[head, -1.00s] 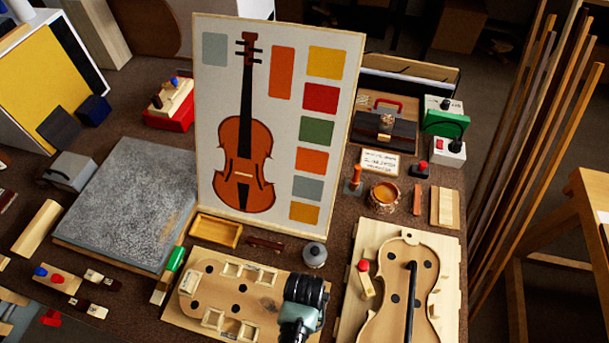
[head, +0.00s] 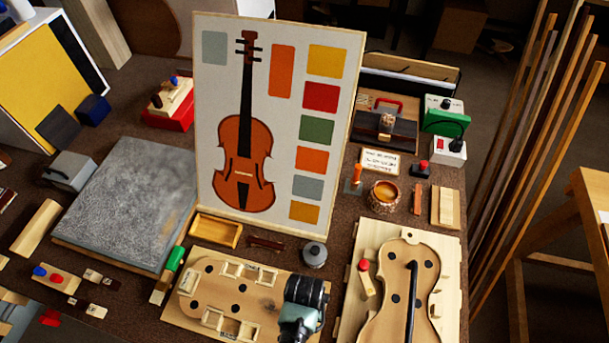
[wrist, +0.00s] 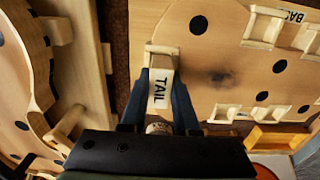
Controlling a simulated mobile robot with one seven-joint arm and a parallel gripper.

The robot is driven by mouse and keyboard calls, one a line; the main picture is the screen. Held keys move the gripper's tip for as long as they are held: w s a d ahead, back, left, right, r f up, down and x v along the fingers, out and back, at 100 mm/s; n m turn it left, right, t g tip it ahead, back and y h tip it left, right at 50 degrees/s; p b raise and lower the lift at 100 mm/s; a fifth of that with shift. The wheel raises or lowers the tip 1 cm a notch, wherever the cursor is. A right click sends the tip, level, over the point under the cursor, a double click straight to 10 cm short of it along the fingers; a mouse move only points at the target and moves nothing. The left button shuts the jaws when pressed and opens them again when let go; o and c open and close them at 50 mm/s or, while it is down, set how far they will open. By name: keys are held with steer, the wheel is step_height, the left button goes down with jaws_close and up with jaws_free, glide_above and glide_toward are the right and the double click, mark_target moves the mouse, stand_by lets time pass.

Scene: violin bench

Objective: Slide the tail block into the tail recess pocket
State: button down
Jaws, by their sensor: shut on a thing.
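The tail block (wrist: 160,88), pale wood with a white "TAIL" label, is between the two dark blue fingers of my gripper (wrist: 161,76) in the wrist view. My gripper is shut on it, at the end edge of the pale mould board (wrist: 225,65). Pale wood shows just beyond the fingertips; the tail recess pocket is largely hidden there, and I cannot tell how far the block sits in it. In the head view my gripper (head: 300,318) covers the right end of the mould board (head: 262,302) and hides the block.
Other small wooden pockets (head: 232,322) stand on the board. A violin body on a wooden panel (head: 365,238) lies close to the right. A grey lidded pot (head: 314,255) and a yellow tray (head: 216,231) stand behind, in front of the violin poster (head: 225,105).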

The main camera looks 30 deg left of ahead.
steer(key=shift+f, duration=0.25)
steer(key=c, duration=0.6)
jaws_free()
step_height(320, 180, up, 13)
steer(key=shift+f, duration=0.1)
stand_by(0.6)
